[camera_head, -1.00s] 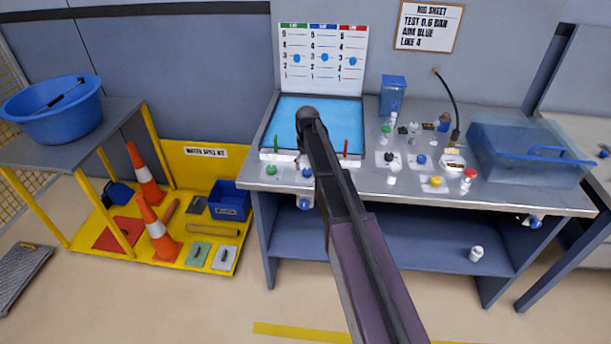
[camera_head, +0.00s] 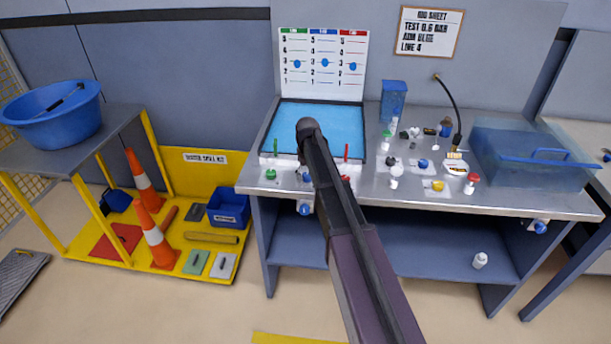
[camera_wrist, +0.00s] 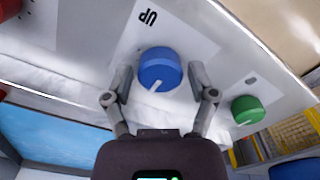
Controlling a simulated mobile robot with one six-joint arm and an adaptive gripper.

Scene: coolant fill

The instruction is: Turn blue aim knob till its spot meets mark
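The blue aim knob (camera_wrist: 160,68) sits on the pale panel in the wrist view. A white pointer line on its face points toward the lower left of the picture. I cannot make out a separate mark beside this knob. My gripper (camera_wrist: 160,78) is open, with one finger on each side of the knob; I cannot tell whether either finger touches it. In the head view my arm hides the gripper and covers part of the knob area.
A green knob (camera_wrist: 247,108) is just right of my right finger, and a red knob (camera_wrist: 10,8) is at the upper left. In the head view, a blue tray (camera_head: 322,118) and a gauge board (camera_head: 323,65) stand behind the panel. Bottles and small parts crowd the bench to the right.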

